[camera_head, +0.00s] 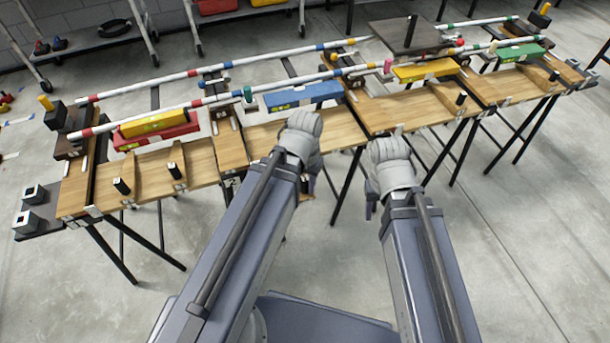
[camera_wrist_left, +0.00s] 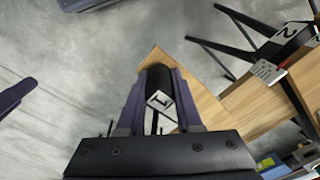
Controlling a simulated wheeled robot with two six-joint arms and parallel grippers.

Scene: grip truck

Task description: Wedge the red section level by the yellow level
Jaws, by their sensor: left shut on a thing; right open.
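A red section (camera_head: 155,137) lies at the left end of the long wooden bench, with a yellow level (camera_head: 153,123) along its top. Black-handled wooden wedges sit in front of it, their handles at left (camera_head: 122,187) and right (camera_head: 175,171). My left gripper (camera_head: 312,178) is in front of the bench's middle. In the left wrist view its fingers are shut on a black handle (camera_wrist_left: 159,80) with a white tag marked 1; a pale wooden piece behind it seems to be a wedge. My right gripper (camera_head: 371,203) is open, right of the left one.
Blue (camera_head: 302,96), yellow (camera_head: 425,70) and green (camera_head: 520,53) sections continue rightward along the bench (camera_head: 325,133). Striped poles (camera_head: 220,71) run along behind them. Black trestle legs (camera_head: 110,253) stand under the bench. The floor in front is clear at right.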

